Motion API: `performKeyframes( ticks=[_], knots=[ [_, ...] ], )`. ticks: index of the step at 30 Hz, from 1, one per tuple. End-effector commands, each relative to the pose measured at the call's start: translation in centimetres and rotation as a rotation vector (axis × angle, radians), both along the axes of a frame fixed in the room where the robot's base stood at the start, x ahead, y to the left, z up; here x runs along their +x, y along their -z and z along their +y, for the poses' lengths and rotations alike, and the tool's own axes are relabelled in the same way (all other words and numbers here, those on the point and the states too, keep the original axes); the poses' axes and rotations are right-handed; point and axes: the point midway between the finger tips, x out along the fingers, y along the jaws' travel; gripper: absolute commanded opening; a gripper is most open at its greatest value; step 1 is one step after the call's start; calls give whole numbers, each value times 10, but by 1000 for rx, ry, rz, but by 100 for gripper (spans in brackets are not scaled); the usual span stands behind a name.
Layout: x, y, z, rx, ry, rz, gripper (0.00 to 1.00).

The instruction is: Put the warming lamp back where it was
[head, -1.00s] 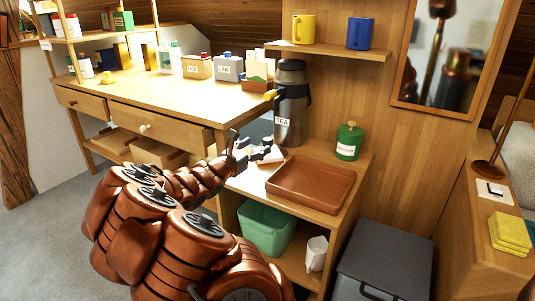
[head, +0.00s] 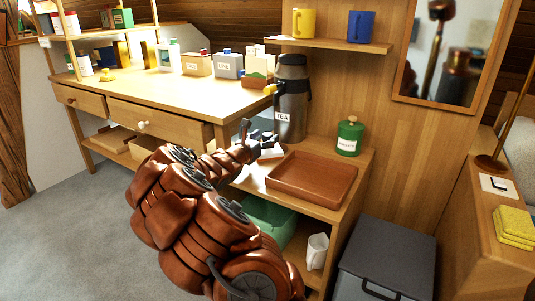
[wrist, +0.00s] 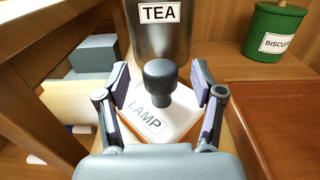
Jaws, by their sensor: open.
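A white sloped block lettered LAMP (wrist: 150,118) with a dark round knob (wrist: 158,80) on a stem stands on the wooden counter, in front of the tea flask (wrist: 160,32). My gripper (wrist: 160,97) is open, its fingers on either side of the knob with visible gaps. In the head view my gripper (head: 262,144) is beside the tea flask (head: 291,100), and the block is mostly hidden behind it. No lamp head is clearly identifiable; a brass pole (head: 508,125) rises from a round base at the right.
A brown tray (head: 312,180) and a green biscuits jar (head: 349,138) are right of my gripper. The wooden desk (head: 160,88) with boxes is at the left. A grey bin (head: 385,258) stands below right; yellow sponges (head: 515,226) lie on the right cabinet.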

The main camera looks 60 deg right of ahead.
Motion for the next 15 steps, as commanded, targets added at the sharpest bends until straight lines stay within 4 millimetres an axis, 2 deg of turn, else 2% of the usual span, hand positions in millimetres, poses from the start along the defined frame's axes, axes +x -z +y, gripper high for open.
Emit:
performKeyframes(
  ticks=[3,11,15],
  knots=[
    [0,0,-7,-1,0,-1,67],
    [0,-1,-8,-1,0,0,67],
    [0,-1,-9,-1,0,0,53]
  ],
)
